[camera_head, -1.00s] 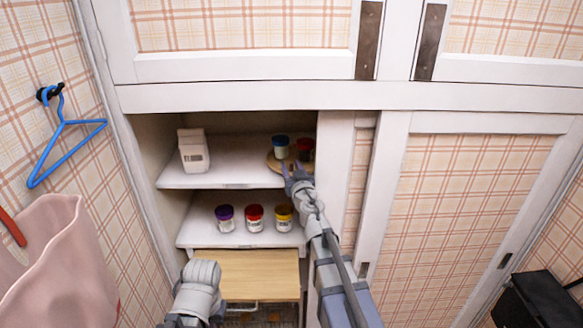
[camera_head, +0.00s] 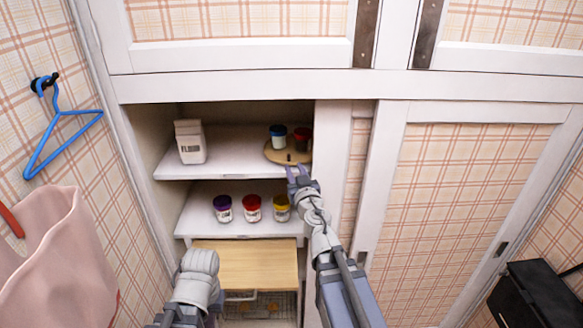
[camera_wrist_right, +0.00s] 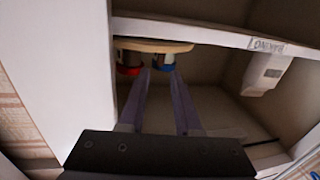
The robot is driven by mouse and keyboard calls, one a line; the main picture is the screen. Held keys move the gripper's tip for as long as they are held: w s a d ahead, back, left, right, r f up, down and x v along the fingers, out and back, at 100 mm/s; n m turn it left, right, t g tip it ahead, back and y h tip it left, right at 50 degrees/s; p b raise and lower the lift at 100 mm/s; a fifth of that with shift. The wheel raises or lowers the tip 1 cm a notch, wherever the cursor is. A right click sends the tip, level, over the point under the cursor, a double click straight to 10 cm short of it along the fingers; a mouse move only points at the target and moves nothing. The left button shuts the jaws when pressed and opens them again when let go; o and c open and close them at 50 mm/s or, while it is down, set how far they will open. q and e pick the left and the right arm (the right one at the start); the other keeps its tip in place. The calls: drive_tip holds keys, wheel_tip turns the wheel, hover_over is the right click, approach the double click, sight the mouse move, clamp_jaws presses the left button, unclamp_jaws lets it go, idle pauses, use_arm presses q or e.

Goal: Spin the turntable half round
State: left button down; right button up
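The turntable (camera_head: 272,156) is a round wooden disc at the right end of the upper cupboard shelf. A blue-lidded jar (camera_head: 278,136) and a red-lidded jar (camera_head: 302,138) stand on it, and a small dark peg stands up near its front. My right gripper (camera_head: 298,172) is just in front of and below the disc's front edge, apparently clear of it. In the right wrist view, upside down, its two fingers (camera_wrist_right: 163,75) are apart with nothing between them, and the disc's edge (camera_wrist_right: 150,46) lies beyond. My left forearm shows at lower left; its gripper does not show.
A flour carton (camera_head: 190,142) stands left on the upper shelf (camera_head: 225,155). Several lidded jars stand on the lower shelf (camera_head: 215,228). The cupboard's right post (camera_head: 332,160) is close beside my right arm. The upper shelf's middle is clear.

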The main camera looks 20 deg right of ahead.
drive_tip(key=w+a+n+g+h, duration=0.1)
drive_tip(key=w+a+n+h, duration=0.3)
drive_tip(key=n, duration=0.1)
drive_tip(key=shift+w+a+h, duration=0.15)
drive_tip(key=shift+h, duration=0.15)
clamp_jaws()
drive_tip(key=s+a+n+g+h, duration=0.1)
drive_tip(key=a+n+g+h, duration=0.2)
drive_tip(key=a+n+h, duration=0.2)
drive_tip(key=shift+a+n, duration=0.4)
drive_tip(key=shift+a, duration=0.25)
